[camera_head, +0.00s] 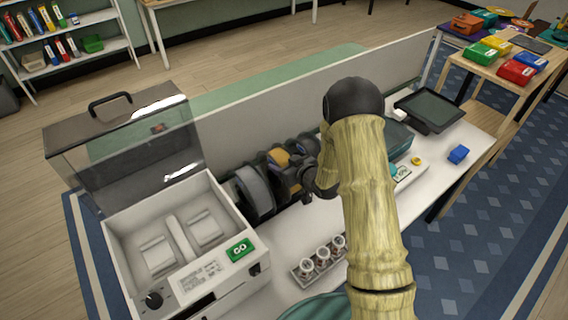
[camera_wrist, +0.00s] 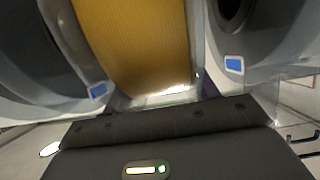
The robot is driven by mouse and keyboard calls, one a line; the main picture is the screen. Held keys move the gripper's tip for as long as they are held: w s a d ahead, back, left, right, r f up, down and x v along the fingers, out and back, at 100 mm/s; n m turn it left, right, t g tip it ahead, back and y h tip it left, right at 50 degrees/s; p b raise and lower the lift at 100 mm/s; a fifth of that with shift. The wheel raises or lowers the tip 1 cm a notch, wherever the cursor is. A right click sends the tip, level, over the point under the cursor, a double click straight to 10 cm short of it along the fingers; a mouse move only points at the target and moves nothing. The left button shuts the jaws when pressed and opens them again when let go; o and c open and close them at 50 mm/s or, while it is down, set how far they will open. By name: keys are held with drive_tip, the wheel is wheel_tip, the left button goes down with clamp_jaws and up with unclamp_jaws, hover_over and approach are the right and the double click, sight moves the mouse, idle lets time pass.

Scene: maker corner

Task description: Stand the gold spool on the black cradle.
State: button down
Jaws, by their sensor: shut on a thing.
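The gold spool (camera_head: 279,158) stands in a row between other spools on the white bench. Its ribbed gold winding also fills the top middle of the wrist view (camera_wrist: 140,45). My gripper (camera_head: 304,178) is at the near side of the gold spool and shut on it; its dark body (camera_wrist: 170,140) spans the bottom of the wrist view. The fingertips are not clear in either view. I cannot make out the black cradle for certain. My arm hides part of the bench to the right.
Grey spools flank the gold one closely, on the left (camera_head: 254,188) and right (camera_wrist: 262,35). A white box (camera_head: 185,240) with a raised clear lid (camera_head: 130,145) stands left. A rack of jars (camera_head: 322,258) is in front. A low panel (camera_head: 290,95) runs behind.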

drive_tip(key=shift+f+b, duration=0.15)
drive_tip(key=shift+b, duration=0.15)
drive_tip(key=shift+w, duration=0.1)
idle(0.3)
drive_tip(key=shift+c, duration=1.8)
unclamp_jaws()
drive_tip(key=shift+f, duration=0.2)
drive_tip(key=b+v, duration=0.3)
drive_tip(key=v, duration=1.4)
drive_tip(key=shift+s+r, duration=0.2)
drive_tip(key=shift+s, duration=0.05)
drive_tip(key=shift+d, duration=0.15)
